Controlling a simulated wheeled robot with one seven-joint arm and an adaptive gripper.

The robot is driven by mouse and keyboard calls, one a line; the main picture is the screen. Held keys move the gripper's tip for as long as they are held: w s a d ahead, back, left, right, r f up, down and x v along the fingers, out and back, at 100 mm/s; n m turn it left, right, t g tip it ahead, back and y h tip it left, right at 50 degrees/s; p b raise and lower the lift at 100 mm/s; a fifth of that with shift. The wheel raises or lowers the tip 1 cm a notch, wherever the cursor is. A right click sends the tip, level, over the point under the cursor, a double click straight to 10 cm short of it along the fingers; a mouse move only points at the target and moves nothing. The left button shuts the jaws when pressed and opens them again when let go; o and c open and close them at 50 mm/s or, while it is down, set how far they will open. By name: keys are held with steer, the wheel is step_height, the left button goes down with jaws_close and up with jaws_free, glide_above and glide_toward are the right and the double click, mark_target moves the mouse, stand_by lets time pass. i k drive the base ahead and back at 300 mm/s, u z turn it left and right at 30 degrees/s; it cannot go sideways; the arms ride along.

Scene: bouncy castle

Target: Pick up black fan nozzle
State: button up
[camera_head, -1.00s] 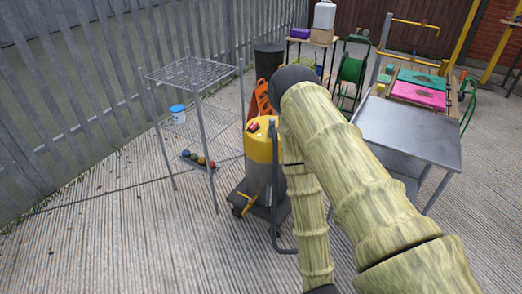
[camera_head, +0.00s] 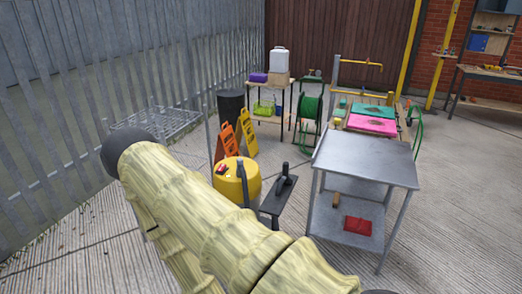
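I cannot pick out a black fan nozzle for certain. My pale, bamboo-patterned arm crosses the lower left and middle of the head view and hides part of the machine and the floor.
A metal trolley (camera_head: 366,158) with a red item (camera_head: 357,226) on its lower shelf stands at right. Concrete at lower right is clear.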

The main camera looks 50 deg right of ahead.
mark_target(288, 181)
steer(key=u, duration=0.05)
steer(key=i, duration=1.5)
steer(key=z, duration=1.05)
steer(key=i, duration=0.8)
steer(key=z, duration=0.95)
